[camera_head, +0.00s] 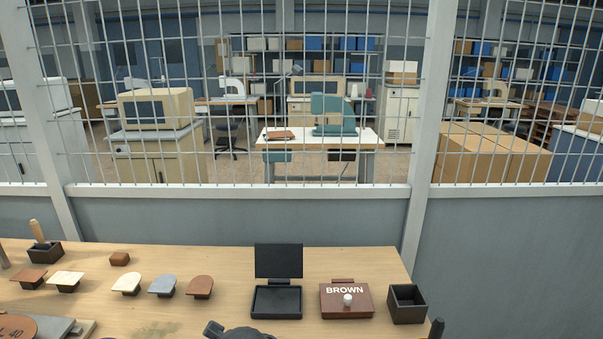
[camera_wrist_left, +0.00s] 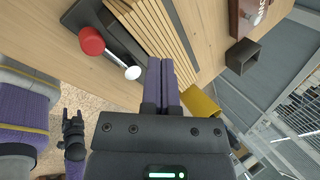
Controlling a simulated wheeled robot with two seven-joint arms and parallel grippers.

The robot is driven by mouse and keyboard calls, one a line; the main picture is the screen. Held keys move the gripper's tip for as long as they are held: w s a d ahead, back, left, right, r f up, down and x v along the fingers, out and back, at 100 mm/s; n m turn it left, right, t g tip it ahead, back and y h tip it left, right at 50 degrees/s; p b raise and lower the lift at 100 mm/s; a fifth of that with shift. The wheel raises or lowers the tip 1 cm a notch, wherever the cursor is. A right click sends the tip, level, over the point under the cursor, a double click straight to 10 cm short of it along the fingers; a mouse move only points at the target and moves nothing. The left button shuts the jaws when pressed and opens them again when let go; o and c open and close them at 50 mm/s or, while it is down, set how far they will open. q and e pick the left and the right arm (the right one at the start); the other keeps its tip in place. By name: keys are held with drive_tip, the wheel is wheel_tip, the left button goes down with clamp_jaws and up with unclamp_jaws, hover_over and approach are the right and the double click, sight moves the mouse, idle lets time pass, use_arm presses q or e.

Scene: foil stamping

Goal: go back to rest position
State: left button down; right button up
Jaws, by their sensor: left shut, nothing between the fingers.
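My left gripper (camera_wrist_left: 167,65) shows in the left wrist view with its two purple fingers together and nothing between them. The fingertips are close to a light slatted wooden stack in that picture; I cannot tell if they touch it. A dark two-pronged shape (camera_wrist_left: 73,128) at the lower left of the same view looks like my other gripper, small and unclear. In the head view only dark parts show at the bottom edge, and I cannot make out either gripper's fingers there.
The wooden table (camera_head: 200,250) holds several rounded samples on dark stands, a black screen (camera_head: 278,261), a brown box marked BROWN (camera_head: 335,304) and a dark open box (camera_head: 406,304). A red knob (camera_wrist_left: 92,40) stands near my left gripper. A mesh wall is behind the table.

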use_arm(q)
drive_tip(key=s+a+f+n, duration=0.1)
drive_tip(key=s+n, duration=0.2)
drive_tip(key=n, duration=0.1)
drive_tip(key=s+a+f+n, duration=0.1)
drive_tip(key=s+f+n, duration=0.1)
drive_tip(key=s+n, duration=0.2)
drive_tip(key=s+a+f+n+g, duration=0.1)
drive_tip(key=s+a+n, duration=0.1)
drive_tip(key=s+n, duration=0.2)
drive_tip(key=shift+s+f, duration=0.2)
drive_tip(key=shift+f, duration=0.1)
drive_tip(key=s+a+n+g+y, duration=0.1)
drive_tip(key=s+a+n+y, duration=0.1)
drive_tip(key=s+a+n, duration=0.8)
wheel_tip(320, 180, down, 20)
drive_tip(key=s+d+n+g+b, duration=0.1)
drive_tip(key=s+d+g+b, duration=0.1)
drive_tip(key=s+b, duration=0.1)
drive_tip(key=s+a+f+g+b, duration=0.1)
drive_tip(key=s+a+f+b, duration=0.1)
drive_tip(key=s+f, duration=1.2)
drive_tip(key=shift+a+f+y, duration=0.25)
drive_tip(key=shift+f+y, duration=0.05)
drive_tip(key=shift+f, duration=0.05)
